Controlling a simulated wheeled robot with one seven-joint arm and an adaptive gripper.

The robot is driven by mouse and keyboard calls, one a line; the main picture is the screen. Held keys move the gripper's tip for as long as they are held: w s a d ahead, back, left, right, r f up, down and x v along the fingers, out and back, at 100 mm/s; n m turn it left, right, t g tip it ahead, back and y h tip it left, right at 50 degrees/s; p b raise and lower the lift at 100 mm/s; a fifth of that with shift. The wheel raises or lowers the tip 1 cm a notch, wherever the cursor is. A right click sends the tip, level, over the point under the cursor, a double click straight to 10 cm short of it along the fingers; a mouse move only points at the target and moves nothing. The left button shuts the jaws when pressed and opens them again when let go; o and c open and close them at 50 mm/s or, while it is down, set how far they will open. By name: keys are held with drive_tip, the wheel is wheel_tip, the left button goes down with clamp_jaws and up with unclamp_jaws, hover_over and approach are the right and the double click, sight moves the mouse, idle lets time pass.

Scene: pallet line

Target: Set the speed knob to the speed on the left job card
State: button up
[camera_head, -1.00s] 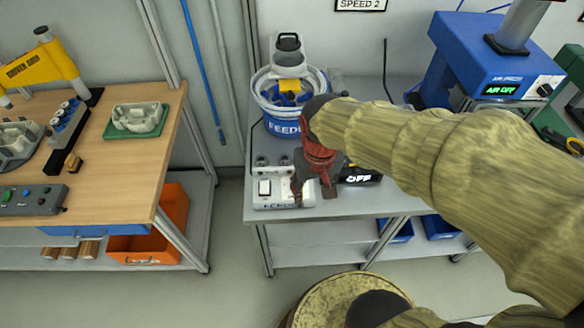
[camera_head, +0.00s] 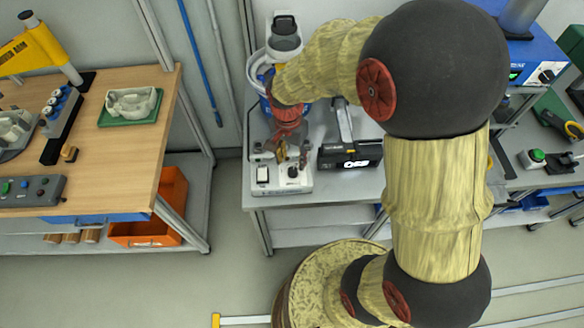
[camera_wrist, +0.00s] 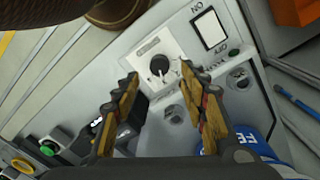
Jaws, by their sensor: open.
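The speed knob is a small dark round knob (camera_wrist: 160,64) with a pale pointer, on a white plate of the control box. In the wrist view it lies just beyond and between the fingertips of my gripper (camera_wrist: 158,82), which is open and empty. I see no contact with the knob. In the head view the white control box (camera_head: 278,190) stands at the bench's front left, with my gripper (camera_head: 291,153) above it and the knob (camera_head: 293,172) just in front. The knob's scale is too small to read. No job card is visible now.
A white rocker switch (camera_wrist: 212,28) sits beside the knob. A black box with a lit display (camera_head: 355,163) stands right of the control box. The feeder bucket (camera_head: 266,90) stands behind, partly covered by my arm. A wooden bench (camera_head: 120,165) is at left.

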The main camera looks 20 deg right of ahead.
sight(292, 170)
drive_tip(key=shift+s+d+f+b, duration=0.1)
drive_tip(key=shift+f+b, duration=0.45)
drive_tip(key=shift+f, duration=2.2)
drive_tip(key=c, duration=0.3)
drive_tip(key=c, duration=0.7)
clamp_jaws()
